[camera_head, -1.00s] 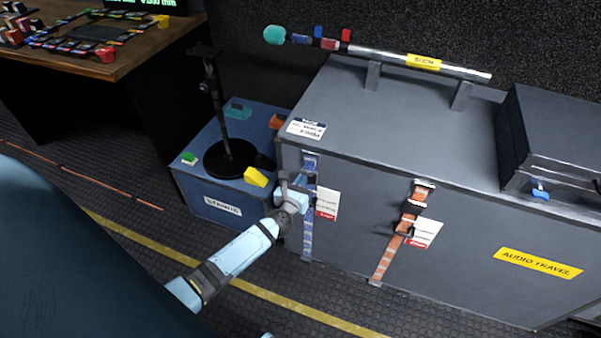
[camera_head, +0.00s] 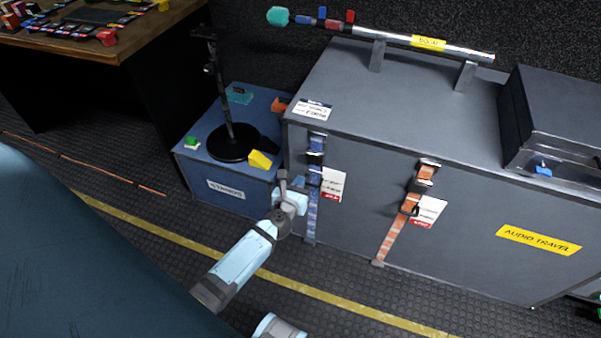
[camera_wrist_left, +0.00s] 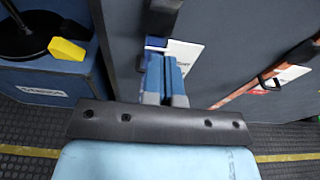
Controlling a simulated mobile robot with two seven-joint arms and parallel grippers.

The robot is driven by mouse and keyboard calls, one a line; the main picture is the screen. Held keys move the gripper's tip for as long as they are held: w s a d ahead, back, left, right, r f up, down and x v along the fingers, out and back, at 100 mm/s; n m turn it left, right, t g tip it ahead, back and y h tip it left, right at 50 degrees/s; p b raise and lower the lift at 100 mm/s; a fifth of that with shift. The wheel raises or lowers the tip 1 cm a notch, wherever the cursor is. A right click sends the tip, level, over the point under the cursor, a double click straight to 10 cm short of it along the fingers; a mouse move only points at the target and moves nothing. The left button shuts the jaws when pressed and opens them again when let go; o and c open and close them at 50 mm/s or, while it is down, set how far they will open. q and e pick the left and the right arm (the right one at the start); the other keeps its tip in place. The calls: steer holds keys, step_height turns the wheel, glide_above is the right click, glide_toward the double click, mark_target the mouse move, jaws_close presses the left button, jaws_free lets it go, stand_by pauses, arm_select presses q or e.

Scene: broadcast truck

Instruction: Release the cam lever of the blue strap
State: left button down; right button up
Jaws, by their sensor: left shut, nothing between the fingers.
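The blue strap (camera_head: 312,215) runs down the left part of the grey case's front, with a dark buckle (camera_head: 316,143) near its top. In the left wrist view, a dark buckle part (camera_wrist_left: 160,18) stands out just beyond the fingertips, with a bit of blue strap (camera_wrist_left: 155,42) below it. The cam lever's exact position is hard to tell. My left gripper (camera_head: 292,183) is shut and empty, just left of the strap in the head view. Its closed fingers also show in the left wrist view (camera_wrist_left: 166,72), partly hiding the strap. I cannot tell whether they touch it. My right gripper is out of view.
An orange strap (camera_head: 387,240) with its own buckle is to the right, and white-red tags hang beside both straps. A blue box (camera_head: 239,195) carrying a black stand (camera_head: 232,150) and a yellow block (camera_head: 259,159) is close on the left. The floor in front is clear.

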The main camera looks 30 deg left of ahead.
arm_select(q)
steer(key=v, duration=0.5)
steer(key=shift+s+d+f, duration=0.15)
steer(key=shift+s+d, duration=0.1)
steer(key=shift+s, duration=0.1)
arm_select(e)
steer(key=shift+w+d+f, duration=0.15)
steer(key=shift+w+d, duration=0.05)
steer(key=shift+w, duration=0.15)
